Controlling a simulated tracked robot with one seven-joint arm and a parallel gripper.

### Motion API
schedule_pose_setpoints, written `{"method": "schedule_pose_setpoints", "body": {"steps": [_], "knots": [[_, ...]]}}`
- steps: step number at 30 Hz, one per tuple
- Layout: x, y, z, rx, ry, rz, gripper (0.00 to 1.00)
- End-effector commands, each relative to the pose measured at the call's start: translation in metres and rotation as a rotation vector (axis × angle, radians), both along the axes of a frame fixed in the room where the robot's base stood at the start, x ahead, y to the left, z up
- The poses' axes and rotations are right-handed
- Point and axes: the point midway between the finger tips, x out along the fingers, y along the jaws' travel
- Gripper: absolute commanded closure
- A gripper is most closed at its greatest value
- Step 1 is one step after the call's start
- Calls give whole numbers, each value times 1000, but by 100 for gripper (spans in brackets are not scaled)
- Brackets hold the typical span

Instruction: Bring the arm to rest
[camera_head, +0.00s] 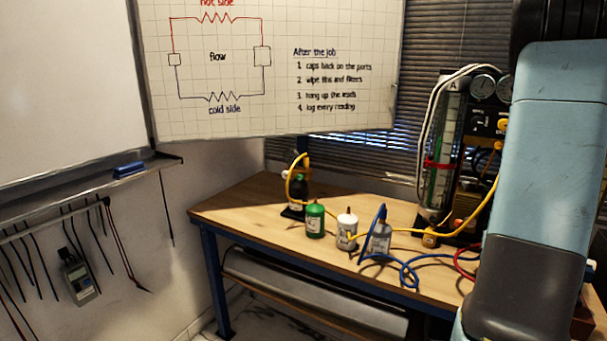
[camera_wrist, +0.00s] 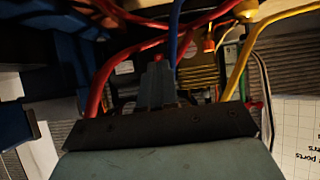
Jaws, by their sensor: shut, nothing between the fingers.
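My arm (camera_head: 545,150), light blue above and dark grey below, stands upright along the right side of the head view. My gripper does not show in that view. In the wrist view my gripper (camera_wrist: 157,70) has its dark fingers together in the middle, with nothing between them. Red (camera_wrist: 105,65), blue (camera_wrist: 175,30) and yellow (camera_wrist: 240,70) hoses pass around and beyond the fingers. I cannot tell whether any hose touches them.
A wooden table (camera_head: 240,205) holds a green bottle (camera_head: 315,220), a white bottle (camera_head: 347,230), a grey bottle (camera_head: 380,238) and a gauge rig (camera_head: 485,125), partly behind my arm. Hoses lie across the tabletop. Leads and a meter (camera_head: 78,278) hang at the left wall.

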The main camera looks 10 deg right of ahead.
Motion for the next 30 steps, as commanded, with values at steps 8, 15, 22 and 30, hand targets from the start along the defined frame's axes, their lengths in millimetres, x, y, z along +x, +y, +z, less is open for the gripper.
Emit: {"method": "schedule_pose_setpoints", "body": {"steps": [8,15,22,30], "knots": [[18,63,53,37,67,78,100],[15,130,97,79,146,160,100],[-6,193,135,119,223,251,100],[-51,270,174,153,323,384,100]]}}
